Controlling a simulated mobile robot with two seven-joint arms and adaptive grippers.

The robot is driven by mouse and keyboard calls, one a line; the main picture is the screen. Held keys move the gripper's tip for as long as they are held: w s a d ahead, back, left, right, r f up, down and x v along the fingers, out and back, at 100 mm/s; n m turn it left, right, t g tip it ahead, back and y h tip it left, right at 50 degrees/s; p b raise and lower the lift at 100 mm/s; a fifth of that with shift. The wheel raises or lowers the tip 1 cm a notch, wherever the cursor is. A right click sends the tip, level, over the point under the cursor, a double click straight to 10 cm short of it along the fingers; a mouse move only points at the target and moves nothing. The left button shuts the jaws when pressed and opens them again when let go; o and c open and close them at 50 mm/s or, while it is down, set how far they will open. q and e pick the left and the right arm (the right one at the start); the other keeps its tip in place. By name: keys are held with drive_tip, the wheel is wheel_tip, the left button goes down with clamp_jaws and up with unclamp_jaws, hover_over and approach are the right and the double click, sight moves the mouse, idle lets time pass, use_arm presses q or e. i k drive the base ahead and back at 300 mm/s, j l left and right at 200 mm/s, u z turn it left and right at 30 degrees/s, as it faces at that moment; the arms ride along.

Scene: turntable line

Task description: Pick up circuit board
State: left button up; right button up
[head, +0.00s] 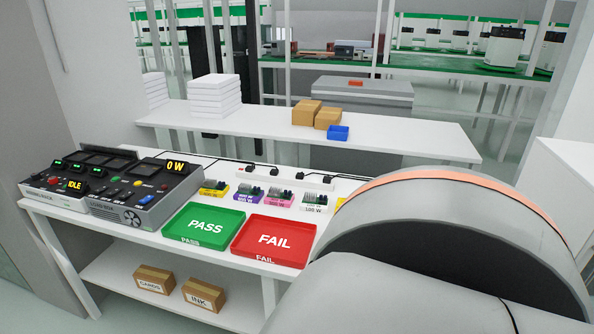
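Several small green circuit boards stand in a row at the back of the white table, each on a coloured base with a wattage label. From left to right I see a circuit board on a yellow base (213,188), one on a purple base (246,194), one on a pink base (280,199) and one on a pale base (315,205). Another yellow base (341,203) is mostly hidden behind a large grey rounded part with an orange band, which looks like my own arm. Neither of my grippers is in view.
A green PASS tray (204,227) and a red FAIL tray (273,241) lie in front of the boards, both empty. Test units (147,192) stand at left. Boxes (204,294) sit on the lower shelf. A white bench (385,139) stands behind.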

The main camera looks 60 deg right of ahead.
sight(245, 192)
drive_tip(key=z, duration=1.8)
